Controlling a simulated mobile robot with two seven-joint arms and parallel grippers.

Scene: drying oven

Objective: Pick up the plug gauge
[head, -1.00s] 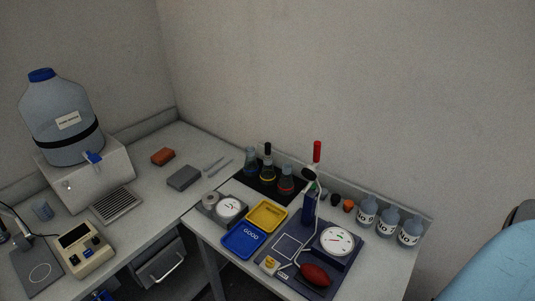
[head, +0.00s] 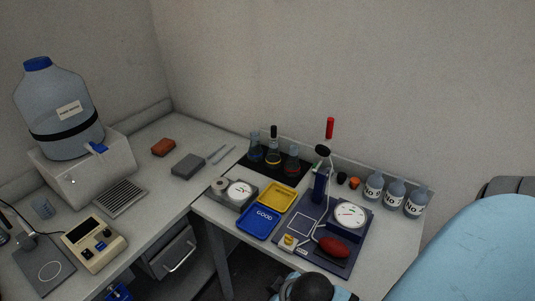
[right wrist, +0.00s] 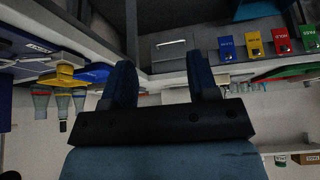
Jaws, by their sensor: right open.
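I cannot make out a plug gauge for certain. Two thin grey rods (head: 219,155) lie on the bench beside a grey block, but they are too small to identify. My right gripper (right wrist: 161,85) shows in the right wrist view with its two blue fingers apart and nothing between them. In the head view, a dark rounded part with light blue beside it shows at the bottom edge, probably mine; no fingertips show there. My left gripper is in neither view.
A blue GOOD tray (head: 258,222) and a yellow tray (head: 278,196) lie beside a dial instrument (head: 239,191). A gauge with a red bulb (head: 334,247), flasks (head: 273,156) and labelled bottles (head: 394,191) crowd the right bench. The wrist view shows coloured boxes (right wrist: 253,44).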

